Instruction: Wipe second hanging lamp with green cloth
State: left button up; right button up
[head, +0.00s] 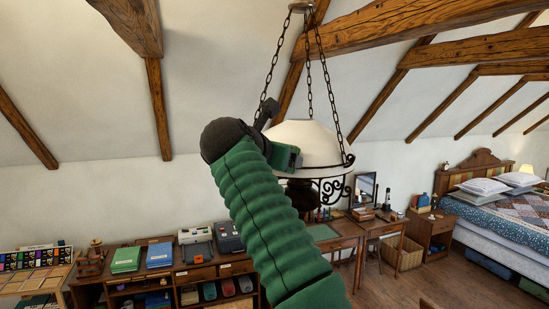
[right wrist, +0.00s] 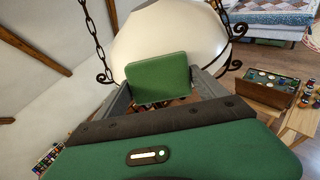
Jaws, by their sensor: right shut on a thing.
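A hanging lamp (head: 306,140) with a cream dome shade hangs on dark chains, with scrolled black ironwork below its rim. In the right wrist view the shade (right wrist: 170,38) fills the upper middle. My right arm rises in front of it in the head view and hides its left side. My right gripper (right wrist: 160,88) is shut on the green cloth (right wrist: 158,70), which looks like a flat, rounded square. The cloth overlaps the lower shade in that view; I cannot tell whether it touches. The cloth (head: 285,157) shows beside the shade in the head view. My left gripper is out of view.
Wooden beams (head: 340,32) cross the sloped ceiling near the lamp chains (head: 309,75). A low shelf unit (head: 200,270) with boxes and machines stands below left. A desk (head: 335,243) is under the lamp. A bed (head: 510,215) stands far right, with open floor before it.

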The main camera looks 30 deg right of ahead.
jog(key=shift+w+d+f, duration=0.15)
jog(key=shift+w+d, duration=0.05)
jog(key=shift+d, duration=0.05)
